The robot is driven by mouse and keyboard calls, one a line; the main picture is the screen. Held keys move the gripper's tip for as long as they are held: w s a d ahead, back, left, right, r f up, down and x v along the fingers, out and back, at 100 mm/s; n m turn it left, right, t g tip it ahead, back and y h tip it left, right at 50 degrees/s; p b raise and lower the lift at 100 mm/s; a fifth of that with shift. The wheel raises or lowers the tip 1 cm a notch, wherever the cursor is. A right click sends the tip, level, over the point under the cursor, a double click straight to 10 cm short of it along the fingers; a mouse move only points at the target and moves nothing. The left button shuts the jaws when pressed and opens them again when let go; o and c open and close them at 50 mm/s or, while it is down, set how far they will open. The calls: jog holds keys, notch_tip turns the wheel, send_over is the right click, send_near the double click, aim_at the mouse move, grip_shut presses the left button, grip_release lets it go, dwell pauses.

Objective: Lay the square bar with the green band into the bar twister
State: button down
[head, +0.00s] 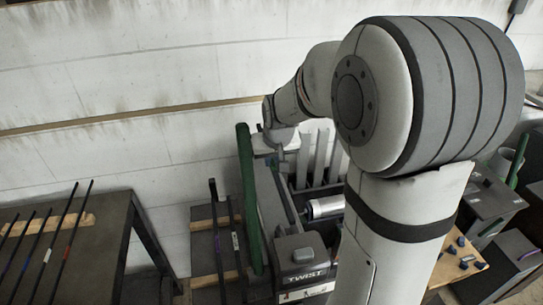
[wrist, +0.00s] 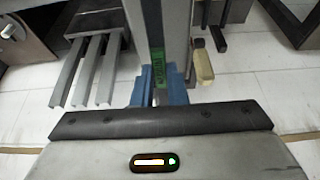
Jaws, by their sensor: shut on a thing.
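My gripper (wrist: 158,92) shows blue fingers in the wrist view, shut on a grey square bar (wrist: 148,25). A green band (wrist: 158,70) with dark lettering is on the bar just beyond the fingers. In the head view my gripper (head: 281,157) is small and partly hidden behind my arm, over the far part of the bar twister. The bar twister (head: 304,252) has a grey block marked TWIST at its near end and a bright cylinder on its right. I cannot tell whether the bar touches the twister.
A dark table (head: 92,228) at left carries several thin bars with coloured bands. A long green beam (head: 249,205) stands beside the twister's left, with dark bars (head: 216,230) next to it. Several grey slats (wrist: 88,72) show in the wrist view. A white wall is behind.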

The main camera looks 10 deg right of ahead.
jog(key=shift+a+f+b, duration=0.1)
jog(key=shift+f+b, duration=1.9)
jog(key=shift+f, duration=0.85)
jog(key=shift+s+f+b, duration=0.15)
jog(key=shift+f+b, duration=0.1)
jog(key=shift+b, duration=0.15)
jog(key=c, duration=1.4)
grip_release()
jog(key=shift+o, duration=0.2)
jog(key=shift+s, duration=0.1)
jog(key=b+v, duration=0.1)
jog(key=v, duration=0.6)
jog(key=shift+s+r, duration=0.15)
jog(key=shift+r, duration=0.2)
